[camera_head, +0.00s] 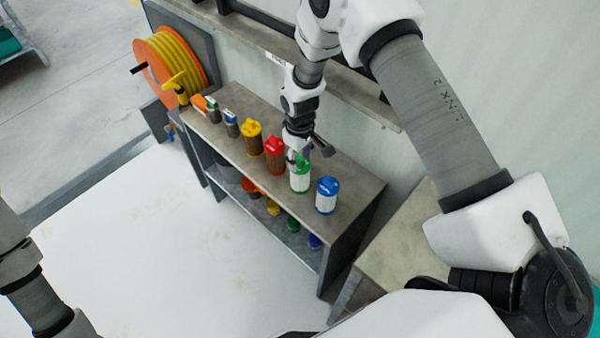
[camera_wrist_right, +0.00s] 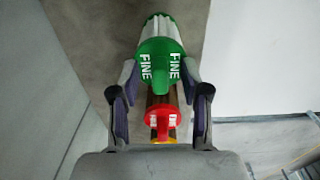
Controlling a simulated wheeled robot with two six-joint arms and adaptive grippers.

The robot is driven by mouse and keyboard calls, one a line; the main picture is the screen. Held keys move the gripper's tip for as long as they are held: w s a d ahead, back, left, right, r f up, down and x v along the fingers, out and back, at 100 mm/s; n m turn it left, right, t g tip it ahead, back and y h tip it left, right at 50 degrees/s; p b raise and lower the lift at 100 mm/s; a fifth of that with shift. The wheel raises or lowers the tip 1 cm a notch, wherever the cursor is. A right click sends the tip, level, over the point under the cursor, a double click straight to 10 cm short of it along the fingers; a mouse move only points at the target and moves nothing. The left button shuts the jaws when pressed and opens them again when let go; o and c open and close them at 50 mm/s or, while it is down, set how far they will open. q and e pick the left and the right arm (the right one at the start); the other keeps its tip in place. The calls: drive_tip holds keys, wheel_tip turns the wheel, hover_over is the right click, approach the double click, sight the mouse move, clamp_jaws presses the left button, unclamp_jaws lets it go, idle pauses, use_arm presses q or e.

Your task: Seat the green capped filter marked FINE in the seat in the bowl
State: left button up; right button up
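The green capped filter (camera_head: 300,175) stands upright on the bench top, between the red and blue capped filters. In the right wrist view its green cap (camera_wrist_right: 158,62) shows the word FINE twice, with the white pleated body beyond it. My right gripper (camera_head: 298,156) is down at this filter's cap. In the wrist view its two fingers (camera_wrist_right: 158,82) are apart, one on each side of the cap's grip, with a narrow gap visible. My left arm shows at the left edge, but its gripper is out of view. I cannot make out the bowl or its seat.
On the bench (camera_head: 345,180), a red capped filter (camera_head: 274,153), a yellow capped filter (camera_head: 252,138) and a blue capped filter (camera_head: 326,195) stand in a row. Smaller items stand farther left. A lower shelf (camera_head: 285,232) holds more parts. An orange hose reel (camera_head: 165,62) stands beyond.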

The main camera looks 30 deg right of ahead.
clamp_jaws()
drive_tip(key=shift+r, duration=0.15)
